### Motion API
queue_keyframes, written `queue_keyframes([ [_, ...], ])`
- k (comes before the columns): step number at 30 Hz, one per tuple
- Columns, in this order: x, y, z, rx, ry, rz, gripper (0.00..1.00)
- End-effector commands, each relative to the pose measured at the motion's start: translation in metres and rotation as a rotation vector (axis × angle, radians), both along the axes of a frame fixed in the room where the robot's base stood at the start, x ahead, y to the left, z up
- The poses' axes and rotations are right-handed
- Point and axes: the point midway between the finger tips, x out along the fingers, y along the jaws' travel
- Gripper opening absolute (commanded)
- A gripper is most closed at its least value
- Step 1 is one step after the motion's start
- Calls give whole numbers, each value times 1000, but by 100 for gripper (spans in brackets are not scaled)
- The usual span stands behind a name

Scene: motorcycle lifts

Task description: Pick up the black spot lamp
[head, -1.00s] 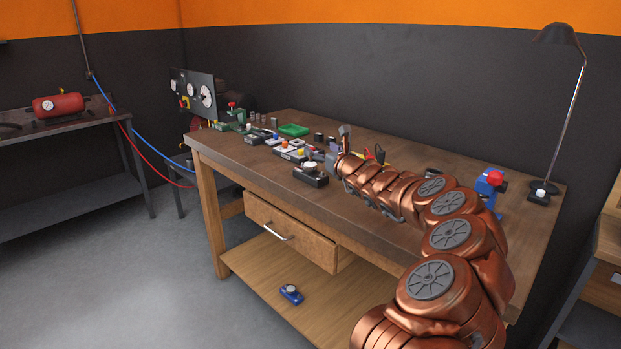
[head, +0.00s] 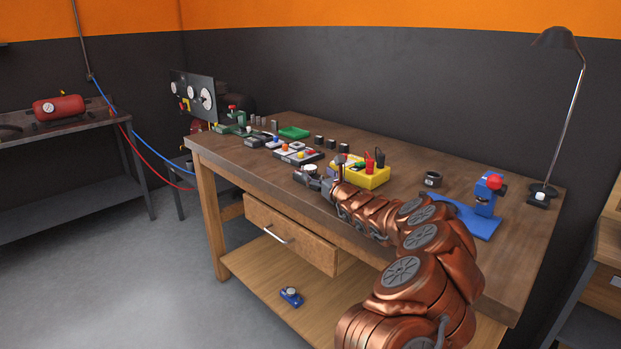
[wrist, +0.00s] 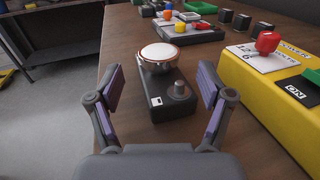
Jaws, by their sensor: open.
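The black spot lamp (wrist: 173,98) is a small black box with a round white face in a copper-coloured rim and a grey knob. It sits upright on the wooden bench near its front edge. In the head view the lamp (head: 304,173) is partly hidden by my gripper (head: 324,180). In the wrist view my gripper (wrist: 160,84) is open, with one finger left and one finger right of the lamp. No contact between fingers and lamp is visible.
A yellow box (head: 372,179) with red and green parts stands close on the right. Behind the lamp are a control panel (head: 297,154) and several small black blocks. A blue stand (head: 484,196) and a tall desk lamp (head: 570,105) are at the right end.

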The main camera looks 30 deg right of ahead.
Motion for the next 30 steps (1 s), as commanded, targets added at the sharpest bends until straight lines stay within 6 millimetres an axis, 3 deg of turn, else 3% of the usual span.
queue_keyframes([
  [18, 48, -3, -1, -2, 5, 0, 79],
  [30, 53, -3, -1, 1, 1, 1, 78],
])
